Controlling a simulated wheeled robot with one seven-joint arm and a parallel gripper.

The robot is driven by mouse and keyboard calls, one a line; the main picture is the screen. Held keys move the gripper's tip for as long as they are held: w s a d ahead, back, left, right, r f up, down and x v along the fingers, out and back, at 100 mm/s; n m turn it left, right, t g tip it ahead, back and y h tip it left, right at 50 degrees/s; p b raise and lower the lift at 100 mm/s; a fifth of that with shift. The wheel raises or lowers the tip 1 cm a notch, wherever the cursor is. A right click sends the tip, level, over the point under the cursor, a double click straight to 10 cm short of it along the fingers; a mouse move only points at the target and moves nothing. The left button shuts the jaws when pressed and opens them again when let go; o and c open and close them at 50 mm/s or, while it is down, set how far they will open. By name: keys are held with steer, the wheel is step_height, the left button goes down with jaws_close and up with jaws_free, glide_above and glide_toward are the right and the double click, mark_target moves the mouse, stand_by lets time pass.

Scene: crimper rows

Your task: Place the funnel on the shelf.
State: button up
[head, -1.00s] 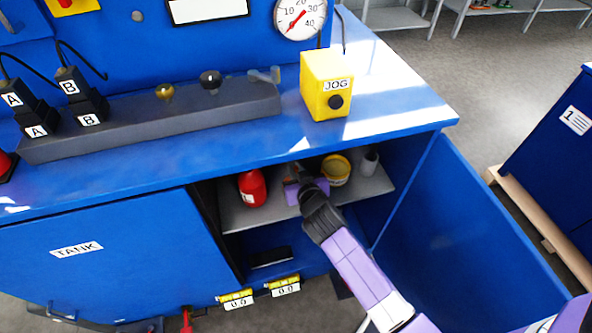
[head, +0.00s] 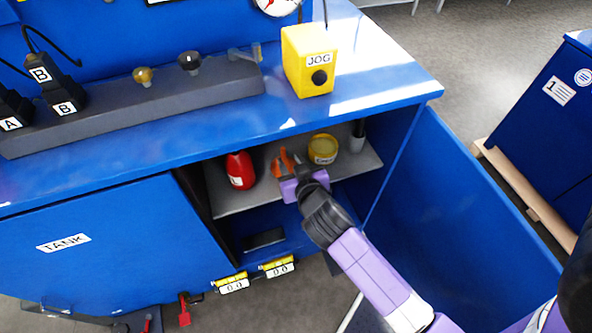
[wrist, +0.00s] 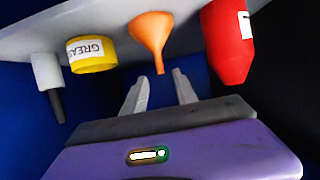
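The orange funnel (head: 284,163) stands on the grey shelf (head: 236,202) inside the open blue cabinet. In the wrist view the funnel (wrist: 151,36) has its wide end against the shelf (wrist: 185,14) and its narrow spout pointing away from it. My gripper (head: 297,166) is at the front of the shelf, close to the funnel. In the wrist view the two fingers of my gripper (wrist: 160,82) are apart with nothing between them. The spout tip lies just beyond the fingertips and looks clear of them.
A red bottle (head: 240,170) stands left of the funnel. A yellow grease tub (head: 323,149) and a light grey cup with a dark item (head: 357,139) stand to its right. The open cabinet door (head: 465,220) is right of my arm. The counter edge hangs over the shelf.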

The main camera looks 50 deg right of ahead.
steer(key=v, duration=0.5)
steer(key=s+a+f+n+t+y, duration=0.1)
steer(key=s+a+n+y, duration=0.2)
steer(key=s+a, duration=0.35)
steer(key=s+a+r+n+t+y, duration=0.1)
steer(key=s+a+r+n+y, duration=0.1)
steer(key=s+a+r, duration=0.3)
steer(key=s+a+r+n+t+y, duration=0.1)
steer(key=s+a+r, duration=0.3)
steer(key=s, duration=0.6)
steer(key=shift+s+a+r+n+t+y, duration=0.3)
steer(key=shift+s+a+r+n+y, duration=0.1)
steer(key=shift+r+y, duration=0.4)
